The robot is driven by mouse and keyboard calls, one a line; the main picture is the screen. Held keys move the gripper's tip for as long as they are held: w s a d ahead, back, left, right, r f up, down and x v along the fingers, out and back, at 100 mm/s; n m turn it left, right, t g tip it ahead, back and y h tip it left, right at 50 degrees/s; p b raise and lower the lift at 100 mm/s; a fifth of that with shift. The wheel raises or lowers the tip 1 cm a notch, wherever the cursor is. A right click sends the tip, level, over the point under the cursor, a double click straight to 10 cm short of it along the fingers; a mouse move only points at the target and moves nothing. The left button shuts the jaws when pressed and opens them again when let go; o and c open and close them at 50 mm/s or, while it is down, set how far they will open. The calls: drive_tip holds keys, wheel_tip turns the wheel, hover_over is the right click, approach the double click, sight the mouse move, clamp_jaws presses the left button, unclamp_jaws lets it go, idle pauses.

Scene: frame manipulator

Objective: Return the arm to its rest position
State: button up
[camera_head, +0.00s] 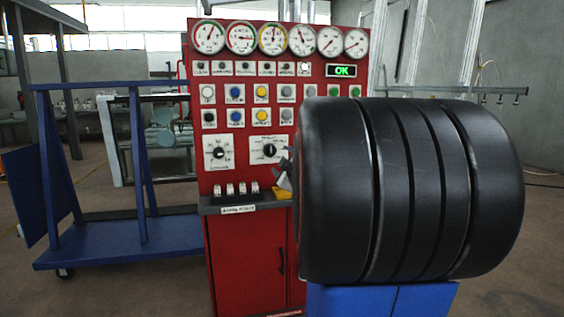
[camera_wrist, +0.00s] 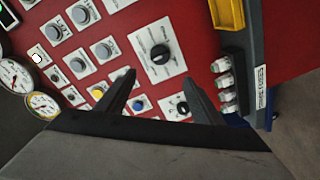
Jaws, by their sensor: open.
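My gripper (camera_head: 284,178) shows only in part in the camera_head view, at the red control panel's right side by the lower dial knob. In the camera_wrist view my gripper (camera_wrist: 158,77) has its two dark fingers spread apart, with nothing between them. The red control panel (camera_head: 243,258) lies beyond the fingertips, with a black dial knob (camera_wrist: 159,54) near them. I cannot tell whether a fingertip touches the panel. Most of my arm is out of sight behind a large black ribbed body in the camera_head view; I cannot tell whether that body is mine.
The panel carries gauges (camera_head: 242,38), rows of buttons, a green OK display (camera_head: 341,71) and a grey ledge (camera_head: 245,205) with several switches. A yellow part (camera_wrist: 228,14) sits by the ledge. A blue wheeled cart (camera_head: 120,245) stands at left, with open floor around it.

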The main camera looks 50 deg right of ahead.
idle(0.3)
drive_tip(key=s+a+f+m+g+y, duration=0.1)
drive_tip(key=s+a+f+m+g, duration=0.1)
drive_tip(key=a+f, duration=0.35)
drive_tip(key=s+a+f+m+g+y, duration=0.1)
drive_tip(key=s+a+f, duration=0.15)
drive_tip(key=a, duration=0.55)
drive_tip(key=s+a+f+m+g+y, duration=0.1)
drive_tip(key=s+a+f+m+g, duration=0.15)
drive_tip(key=a, duration=0.45)
drive_tip(key=s+a+f+g+y, duration=0.2)
drive_tip(key=s+a+f, duration=0.4)
drive_tip(key=s+a, duration=0.3)
drive_tip(key=s+a+f+g+y, duration=0.3)
drive_tip(key=s+a+f, duration=0.3)
drive_tip(key=s+a, duration=0.4)
drive_tip(key=shift+f+y, duration=0.3)
drive_tip(key=shift+f, duration=0.1)
